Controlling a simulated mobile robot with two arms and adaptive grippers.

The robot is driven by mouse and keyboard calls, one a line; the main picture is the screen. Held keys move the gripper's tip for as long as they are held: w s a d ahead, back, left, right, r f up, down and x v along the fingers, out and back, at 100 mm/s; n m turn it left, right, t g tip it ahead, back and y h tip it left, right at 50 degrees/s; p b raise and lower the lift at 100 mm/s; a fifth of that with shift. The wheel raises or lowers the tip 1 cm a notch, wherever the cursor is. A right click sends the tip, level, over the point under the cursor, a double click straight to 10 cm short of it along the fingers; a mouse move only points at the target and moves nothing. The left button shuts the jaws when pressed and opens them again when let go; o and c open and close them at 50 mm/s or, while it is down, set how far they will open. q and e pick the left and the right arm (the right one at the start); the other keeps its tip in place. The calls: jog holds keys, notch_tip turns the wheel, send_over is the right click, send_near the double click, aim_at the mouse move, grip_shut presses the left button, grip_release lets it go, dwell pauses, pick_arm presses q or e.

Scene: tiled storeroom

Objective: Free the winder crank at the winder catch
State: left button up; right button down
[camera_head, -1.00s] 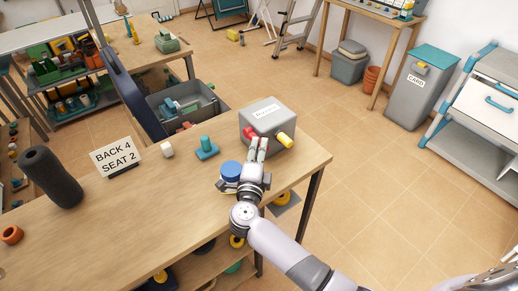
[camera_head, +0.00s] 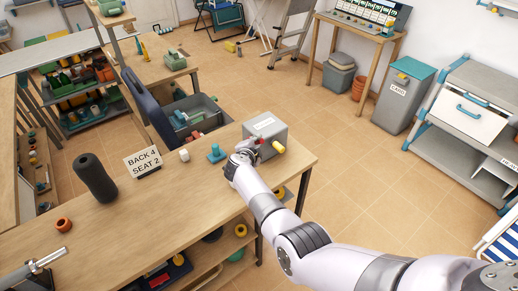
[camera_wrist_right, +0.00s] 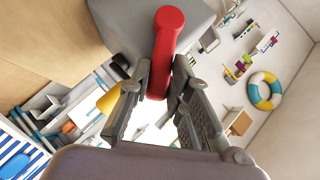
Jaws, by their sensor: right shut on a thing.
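The winder is a grey box (camera_head: 265,135) with a white label, at the right end of the wooden bench. A yellow peg (camera_head: 278,147) sticks out of its side and also shows in the right wrist view (camera_wrist_right: 108,98). A red lever (camera_wrist_right: 167,40) on the box stands between my right gripper's fingers; only a bit of it shows in the head view (camera_head: 260,140). I cannot tell for certain which part is crank and which is catch. My right gripper (camera_head: 254,147) is shut on the red lever, fingers on both sides. My left gripper is not in view.
A grey bin (camera_head: 205,110) stands behind. Tiled floor at right is clear.

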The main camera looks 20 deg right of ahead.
pick_arm(q)
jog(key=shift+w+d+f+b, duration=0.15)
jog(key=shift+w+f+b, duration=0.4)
jog(key=shift+b, duration=0.35)
pick_arm(e)
jog(key=w+r+n+g, duration=0.1)
jog(key=w+n+g, duration=0.1)
jog(key=g, duration=0.1)
jog(key=shift+a+r, duration=0.35)
jog(key=shift+r, duration=0.05)
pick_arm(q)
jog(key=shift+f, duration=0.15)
pick_arm(e)
jog(key=shift+h, duration=0.3)
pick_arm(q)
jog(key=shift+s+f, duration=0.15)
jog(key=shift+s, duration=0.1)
pick_arm(e)
jog(key=shift+w+r+g, duration=0.1)
jog(key=shift+r+g, duration=0.05)
jog(key=shift+g, duration=0.25)
jog(key=c, duration=1.5)
grip_release()
